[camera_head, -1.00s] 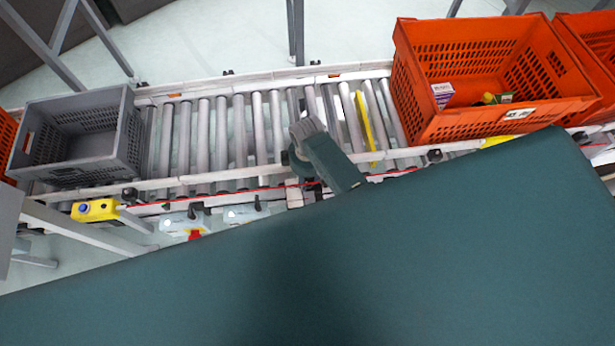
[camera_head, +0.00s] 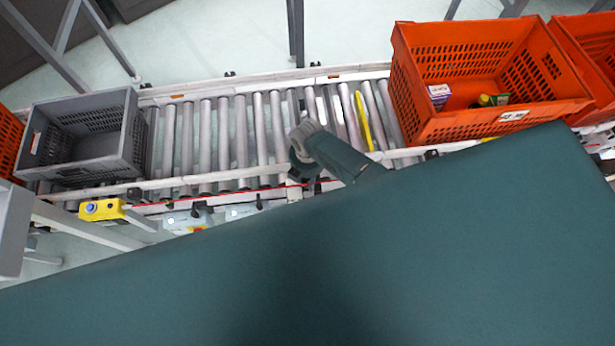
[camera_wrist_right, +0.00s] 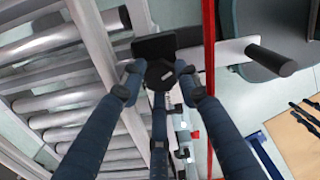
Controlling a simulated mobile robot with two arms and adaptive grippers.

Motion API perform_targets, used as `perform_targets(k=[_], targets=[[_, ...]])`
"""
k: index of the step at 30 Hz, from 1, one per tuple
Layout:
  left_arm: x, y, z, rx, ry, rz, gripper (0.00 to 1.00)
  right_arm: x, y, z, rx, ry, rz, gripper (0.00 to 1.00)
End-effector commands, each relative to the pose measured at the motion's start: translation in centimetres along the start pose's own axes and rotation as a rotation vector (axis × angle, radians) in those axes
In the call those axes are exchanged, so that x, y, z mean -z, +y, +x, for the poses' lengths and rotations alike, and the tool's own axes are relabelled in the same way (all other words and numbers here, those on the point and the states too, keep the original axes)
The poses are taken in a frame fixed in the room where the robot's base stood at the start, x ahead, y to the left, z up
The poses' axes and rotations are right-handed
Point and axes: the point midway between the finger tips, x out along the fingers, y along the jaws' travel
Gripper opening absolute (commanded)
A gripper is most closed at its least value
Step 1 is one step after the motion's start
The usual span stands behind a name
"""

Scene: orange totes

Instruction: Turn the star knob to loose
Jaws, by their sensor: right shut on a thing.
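The star knob (camera_wrist_right: 160,76) is a dark, round-looking knob below a black block on the conveyor's side rail, in the right wrist view. My right gripper (camera_wrist_right: 158,70) has its dark jointed fingers on either side of the knob, shut on it. The knob's lobes and marking are too small and dark to read. In the head view my right wrist (camera_head: 308,140) hangs over the near rail, and the held knob is hidden under it. My left gripper is in neither view.
A roller conveyor (camera_head: 225,135) crosses the head view. A grey tote (camera_head: 135,140) stands on its left part and an orange tote (camera_head: 470,125) on its right. A yellow button box (camera_head: 102,209) is on the near side. A black post (camera_wrist_right: 272,60) sticks out near my fingers.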

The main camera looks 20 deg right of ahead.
Motion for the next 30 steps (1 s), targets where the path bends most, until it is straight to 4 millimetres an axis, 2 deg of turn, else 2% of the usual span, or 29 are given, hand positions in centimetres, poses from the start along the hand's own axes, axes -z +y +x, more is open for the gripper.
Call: perform_targets(k=[14,30], targets=[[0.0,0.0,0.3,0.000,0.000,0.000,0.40,-0.1,-0.1,0.1,0.002,-0.002,-0.455,0.06],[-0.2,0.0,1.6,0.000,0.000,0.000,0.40,-0.1,-0.1,0.2,0.002,-0.001,-0.932,0.06]])
